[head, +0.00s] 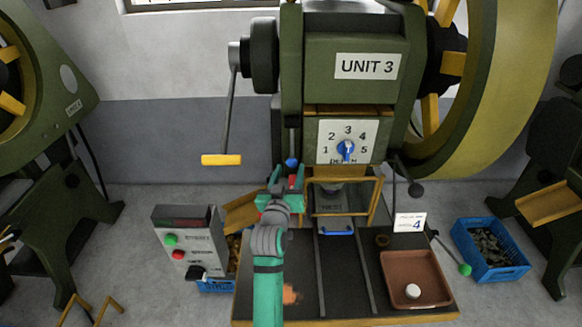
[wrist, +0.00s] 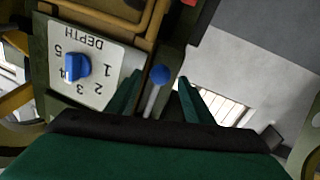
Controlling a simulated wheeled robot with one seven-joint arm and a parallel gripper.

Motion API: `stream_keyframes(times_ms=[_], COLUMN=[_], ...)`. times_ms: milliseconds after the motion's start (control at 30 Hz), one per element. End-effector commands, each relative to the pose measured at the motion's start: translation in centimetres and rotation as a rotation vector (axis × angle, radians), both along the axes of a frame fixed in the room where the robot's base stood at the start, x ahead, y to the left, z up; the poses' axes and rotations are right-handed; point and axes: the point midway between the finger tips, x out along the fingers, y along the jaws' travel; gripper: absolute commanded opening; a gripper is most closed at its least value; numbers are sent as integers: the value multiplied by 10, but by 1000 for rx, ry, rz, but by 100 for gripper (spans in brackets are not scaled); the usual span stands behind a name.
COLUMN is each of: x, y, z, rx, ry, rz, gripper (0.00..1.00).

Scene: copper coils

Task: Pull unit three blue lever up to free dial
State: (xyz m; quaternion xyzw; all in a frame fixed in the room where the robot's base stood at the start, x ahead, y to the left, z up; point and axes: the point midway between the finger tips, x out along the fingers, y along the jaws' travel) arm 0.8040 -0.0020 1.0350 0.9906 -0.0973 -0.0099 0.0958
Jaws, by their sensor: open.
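The unit three press (head: 368,66) stands in front of me. Its blue lever knob (head: 291,162) hangs at the lower end of a thin rod, left of the dial plate. In the wrist view, the blue knob (wrist: 159,75) and pale rod appear between my two fingers, with the picture turned over. My gripper (head: 286,180) is open just below the knob, and its fingertips (wrist: 160,92) lie either side of the lever; I see no clear contact. The blue dial (head: 346,151) sits on a white plate numbered 1 to 5, also seen in the wrist view (wrist: 76,67).
A yellow-handled crank (head: 221,160) hangs left of the lever. A yellow guard frame (head: 345,183) is below the dial. A card showing 4 (head: 410,222) stands by a brown tray (head: 415,266). A control box (head: 188,240) is left of my arm.

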Motion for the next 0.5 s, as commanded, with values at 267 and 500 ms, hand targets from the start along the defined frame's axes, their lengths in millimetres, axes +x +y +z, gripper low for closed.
stream_keyframes(times_ms=[267,500], x=[26,28], y=[-5,-6], z=[0,0], rx=[0,0], ry=[-1,-1], rz=[0,-1], gripper=[47,47])
